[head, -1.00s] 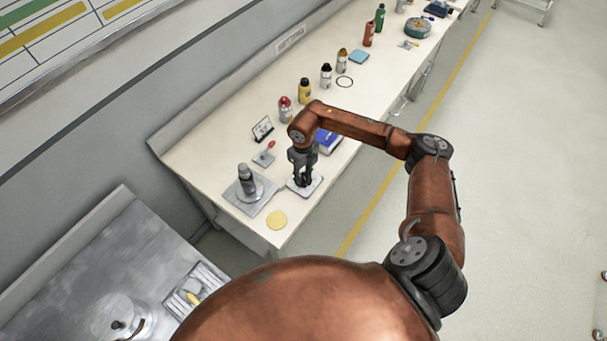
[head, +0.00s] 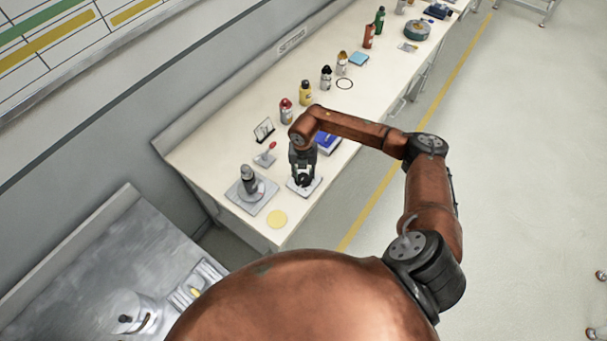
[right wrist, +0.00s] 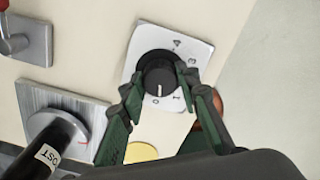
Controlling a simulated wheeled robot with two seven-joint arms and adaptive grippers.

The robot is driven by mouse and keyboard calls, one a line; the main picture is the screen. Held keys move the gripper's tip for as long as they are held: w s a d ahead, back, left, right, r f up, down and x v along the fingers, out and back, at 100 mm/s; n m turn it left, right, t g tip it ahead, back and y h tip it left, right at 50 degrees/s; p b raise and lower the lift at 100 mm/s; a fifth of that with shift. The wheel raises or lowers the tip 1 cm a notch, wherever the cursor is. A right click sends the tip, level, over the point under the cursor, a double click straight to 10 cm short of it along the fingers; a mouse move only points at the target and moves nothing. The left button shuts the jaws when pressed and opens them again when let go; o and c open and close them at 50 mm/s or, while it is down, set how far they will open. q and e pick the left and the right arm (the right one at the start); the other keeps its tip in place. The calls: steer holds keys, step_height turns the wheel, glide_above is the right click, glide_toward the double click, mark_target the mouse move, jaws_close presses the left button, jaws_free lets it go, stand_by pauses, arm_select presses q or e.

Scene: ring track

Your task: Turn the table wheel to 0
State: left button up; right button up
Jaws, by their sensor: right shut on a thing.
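The table wheel is a black knob (right wrist: 160,72) with a white pointer line, on a pale square plate (right wrist: 143,41) marked with digits. In the right wrist view its line points down the picture, close to the 0 and slightly toward the 1. My right gripper (right wrist: 163,86) is shut on the knob, one finger on each side. In the head view the plate (head: 316,186) lies near the front edge of the bench, and my right gripper (head: 304,181) reaches down onto it and hides the knob. My left gripper is not in view.
A grey plate with a dark upright handle (head: 248,178), a yellow disc (head: 277,219) and a red-tipped lever (head: 268,154) are close by. A blue thing (head: 328,141) is just behind my gripper. Several bottles line the bench (head: 220,130).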

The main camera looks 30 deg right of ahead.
mark_target(303, 177)
steer(key=shift+r+m, duration=0.1)
steer(key=shift+m, duration=0.4)
steer(key=o, duration=1.1)
steer(key=shift+o, duration=0.2)
step_height(303, 177, up, 12)
stand_by(0.3)
